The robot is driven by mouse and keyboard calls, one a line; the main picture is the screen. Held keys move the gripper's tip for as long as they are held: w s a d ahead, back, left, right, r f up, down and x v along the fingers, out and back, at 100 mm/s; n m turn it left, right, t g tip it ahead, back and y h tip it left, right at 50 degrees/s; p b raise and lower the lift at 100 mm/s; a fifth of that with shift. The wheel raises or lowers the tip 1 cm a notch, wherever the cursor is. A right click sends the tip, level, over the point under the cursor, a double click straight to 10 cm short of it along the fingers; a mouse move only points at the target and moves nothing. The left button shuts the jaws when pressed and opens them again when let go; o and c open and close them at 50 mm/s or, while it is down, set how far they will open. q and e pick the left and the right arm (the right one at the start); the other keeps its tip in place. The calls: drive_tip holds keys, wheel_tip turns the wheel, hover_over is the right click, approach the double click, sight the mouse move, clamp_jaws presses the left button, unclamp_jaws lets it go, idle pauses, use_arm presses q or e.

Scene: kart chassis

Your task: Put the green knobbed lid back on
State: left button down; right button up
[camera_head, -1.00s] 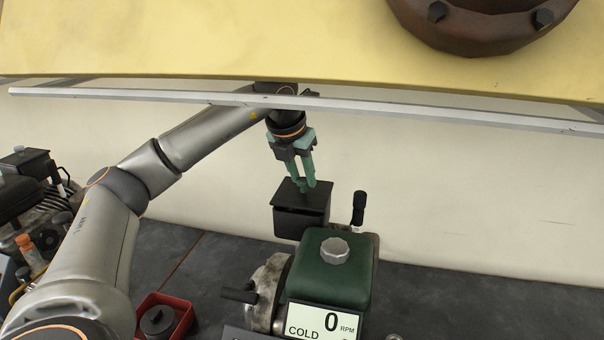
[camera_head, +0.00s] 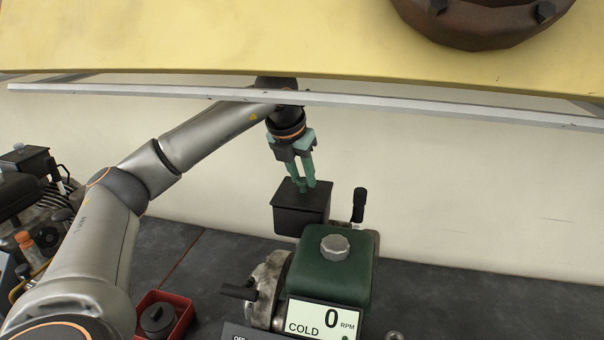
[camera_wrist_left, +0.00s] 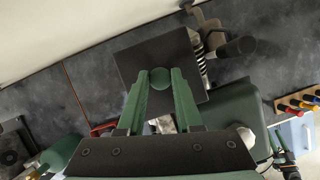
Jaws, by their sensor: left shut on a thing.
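The black square lid (camera_head: 287,196) with a round green knob (camera_wrist_left: 160,78) lies over the black box (camera_head: 298,222) behind the green tank. It looks level and seated on the box's rim, with no gap showing at the front. My left gripper (camera_head: 304,187) points down and is shut on the knob; its fingertips hide most of the knob in the head view. In the left wrist view the dark lid (camera_wrist_left: 137,62) spreads out under the fingers, with the knob between them.
The green tank (camera_head: 328,277) with a grey cap stands just in front of the box. A black upright handle (camera_head: 359,205) is close on the right. A red tray (camera_head: 180,308) sits front left. A metal rail (camera_head: 400,104) crosses above my left wrist.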

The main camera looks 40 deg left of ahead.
use_arm(q)
drive_tip(key=shift+f, duration=0.15)
idle(0.5)
drive_tip(key=c, duration=0.5)
unclamp_jaws()
drive_tip(key=p+v, duration=0.1)
drive_tip(key=v, duration=1.1)
drive_tip(key=shift+s+r, duration=0.2)
